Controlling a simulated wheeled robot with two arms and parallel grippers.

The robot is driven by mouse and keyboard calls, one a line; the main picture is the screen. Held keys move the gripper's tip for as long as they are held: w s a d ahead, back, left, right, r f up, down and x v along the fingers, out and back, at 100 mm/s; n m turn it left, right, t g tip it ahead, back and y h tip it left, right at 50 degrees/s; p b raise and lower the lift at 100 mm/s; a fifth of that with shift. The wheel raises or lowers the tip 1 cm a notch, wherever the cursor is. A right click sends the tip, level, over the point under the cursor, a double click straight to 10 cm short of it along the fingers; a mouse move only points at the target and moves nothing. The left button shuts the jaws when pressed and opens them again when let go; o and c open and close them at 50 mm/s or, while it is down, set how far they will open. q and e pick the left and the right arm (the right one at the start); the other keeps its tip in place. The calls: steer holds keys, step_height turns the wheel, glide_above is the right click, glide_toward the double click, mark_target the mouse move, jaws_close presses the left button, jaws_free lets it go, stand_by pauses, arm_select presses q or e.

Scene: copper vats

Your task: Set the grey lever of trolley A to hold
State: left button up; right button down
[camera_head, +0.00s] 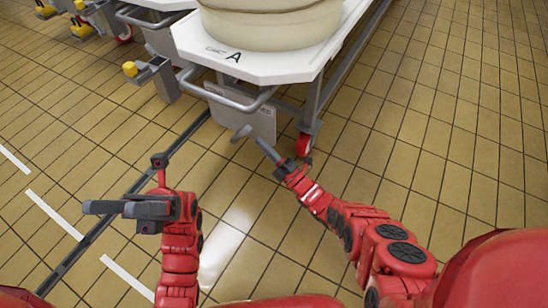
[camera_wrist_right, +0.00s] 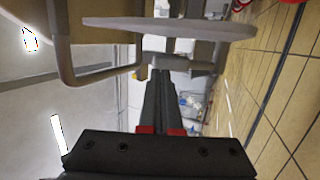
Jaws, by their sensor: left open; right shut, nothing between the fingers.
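Trolley A (camera_head: 203,48) has a white top lettered A and carries a large pale round vat (camera_head: 270,22). A grey bar handle (camera_head: 222,100) runs along its near end, with a grey plate (camera_head: 262,122) below. A short light grey lever (camera_head: 241,133) sticks out at that plate. My right gripper (camera_head: 262,145) is shut and empty, its tips just right of the lever. In the right wrist view its fingers (camera_wrist_right: 158,78) end close to a grey cylinder (camera_wrist_right: 185,66), probably the lever; contact is unclear. My left gripper (camera_head: 112,215) is open and empty over the floor, well left.
A yellow-tipped grey bracket (camera_head: 130,69) stands left of trolley A. Another trolley (camera_head: 140,18) is at the upper left. A red caster (camera_head: 304,145) is just right of my right gripper. A dark floor channel (camera_head: 120,205) crosses the tiles; floor to the right is clear.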

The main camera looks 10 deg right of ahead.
mark_target(241, 134)
arm_select(q)
steer(key=s+a+r+m+t+y+b, duration=0.1)
steer(key=s+a+r+m+t+y, duration=0.1)
steer(key=s+a+m+t+y, duration=0.2)
steer(key=shift+s+r+m+t+y, duration=0.35)
steer(key=shift+s+m+t+y, duration=0.8)
steer(key=shift+y, duration=1.05)
arm_select(e)
steer(key=shift+x, duration=1.5)
arm_select(q)
steer(key=shift+w, duration=0.15)
